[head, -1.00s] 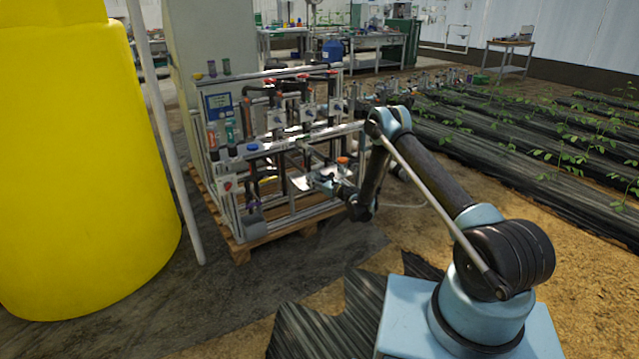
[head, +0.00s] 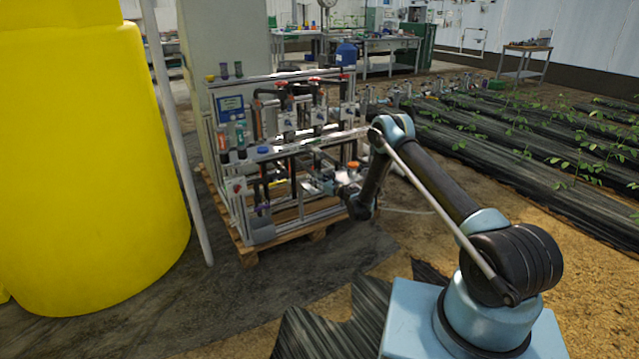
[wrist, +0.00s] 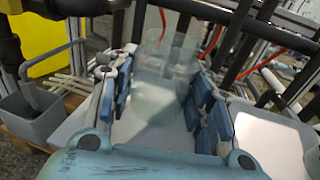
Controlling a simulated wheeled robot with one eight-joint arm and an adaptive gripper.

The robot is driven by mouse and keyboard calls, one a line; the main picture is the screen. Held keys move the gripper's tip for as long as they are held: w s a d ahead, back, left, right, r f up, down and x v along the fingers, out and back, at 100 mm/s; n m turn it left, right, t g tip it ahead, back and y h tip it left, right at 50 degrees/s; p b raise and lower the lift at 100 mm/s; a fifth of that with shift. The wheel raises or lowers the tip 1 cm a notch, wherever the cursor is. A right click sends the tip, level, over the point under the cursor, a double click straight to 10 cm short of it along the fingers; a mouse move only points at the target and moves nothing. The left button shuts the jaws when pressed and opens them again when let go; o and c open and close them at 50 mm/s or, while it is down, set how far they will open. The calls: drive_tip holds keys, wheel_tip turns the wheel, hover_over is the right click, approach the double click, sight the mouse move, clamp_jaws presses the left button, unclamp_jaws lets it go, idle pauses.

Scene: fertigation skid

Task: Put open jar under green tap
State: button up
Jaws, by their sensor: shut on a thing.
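My gripper (wrist: 160,95) has its blue-padded fingers closed on both sides of a clear, see-through jar (wrist: 158,88). The jar looks roughly upright, its lower part pale and cloudy; its rim is faint against the pipes behind. A pale flat surface lies below it, and I cannot tell whether the jar touches it. In the head view my gripper (head: 328,184) reaches into the front of the pipe skid (head: 262,152), and the jar is too small to make out. I cannot pick out the green tap in either view.
A grey cup-like box (wrist: 38,112) with a pipe is at left in the wrist view. Dark pipes and red tubes run close behind the jar. A white tray (wrist: 268,140) is at right. The yellow tank (head: 90,160) and a white post (head: 178,130) stand left of the skid.

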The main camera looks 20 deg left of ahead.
drive_tip(key=shift+w, duration=0.1)
drive_tip(key=o, duration=1.1)
drive_tip(key=shift+d, duration=0.1)
drive_tip(key=shift+c, duration=0.2)
drive_tip(key=shift+d, duration=0.1)
